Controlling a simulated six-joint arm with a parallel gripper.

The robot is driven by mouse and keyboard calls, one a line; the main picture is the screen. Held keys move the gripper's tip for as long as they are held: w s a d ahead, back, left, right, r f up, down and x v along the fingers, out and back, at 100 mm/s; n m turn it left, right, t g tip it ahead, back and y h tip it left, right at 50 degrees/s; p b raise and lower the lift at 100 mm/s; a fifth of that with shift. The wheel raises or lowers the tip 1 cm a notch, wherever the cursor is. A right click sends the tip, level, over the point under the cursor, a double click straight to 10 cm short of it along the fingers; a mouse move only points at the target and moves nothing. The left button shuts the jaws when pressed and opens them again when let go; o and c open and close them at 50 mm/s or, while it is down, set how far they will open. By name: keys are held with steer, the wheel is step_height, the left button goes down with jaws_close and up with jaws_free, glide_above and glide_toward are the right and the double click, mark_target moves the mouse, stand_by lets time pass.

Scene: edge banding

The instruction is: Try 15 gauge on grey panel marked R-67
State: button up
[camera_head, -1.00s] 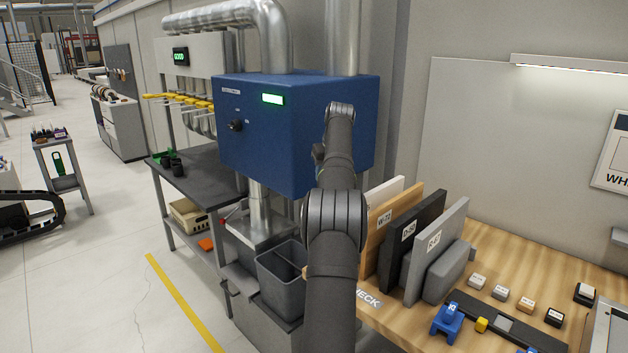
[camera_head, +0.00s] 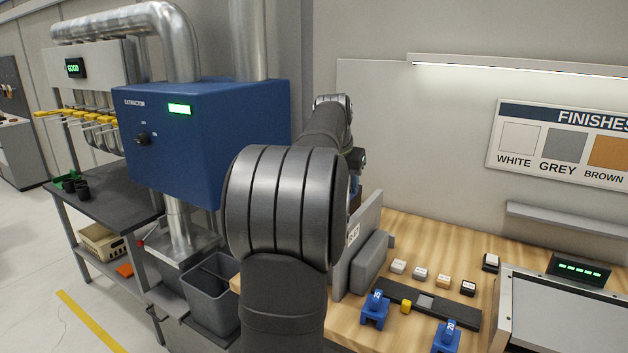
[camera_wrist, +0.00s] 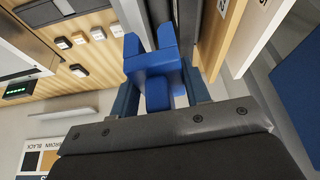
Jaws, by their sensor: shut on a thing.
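The grey panel marked R-67 (camera_head: 361,245) stands on edge on the wooden bench in the head view, its label partly hidden by my arm. My gripper (camera_wrist: 160,85) is shut on a blue gauge (camera_wrist: 152,62) in the wrist view; I cannot read a number on it. In the head view my forearm hides most of the gripper, with a little blue showing beside the wrist, above the panel. Two more blue pieces, one at the left (camera_head: 375,310) and one at the right (camera_head: 446,338), sit along a dark strip on the bench.
A grey block (camera_head: 371,258) rests against the panel's right side. Several small sample tiles (camera_head: 420,273) lie behind the strip. A blue extractor box (camera_head: 200,150) and grey bin (camera_head: 210,300) are left of the arm. A metal-framed unit (camera_head: 500,300) stands right.

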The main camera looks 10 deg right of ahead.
mark_target(349, 223)
steer(key=shift+s+d+r+m, duration=0.1)
steer(key=shift+s+d+m, duration=0.15)
steer(key=shift+s, duration=0.4)
steer(key=shift+s+d+r+m, duration=0.1)
steer(key=shift+s+d+m, duration=0.15)
steer(key=shift+s, duration=0.35)
steer(key=shift+f, duration=3.2)
steer(key=shift+f, duration=0.45)
steer(key=shift+r, duration=0.1)
steer(key=shift+r, duration=3.4)
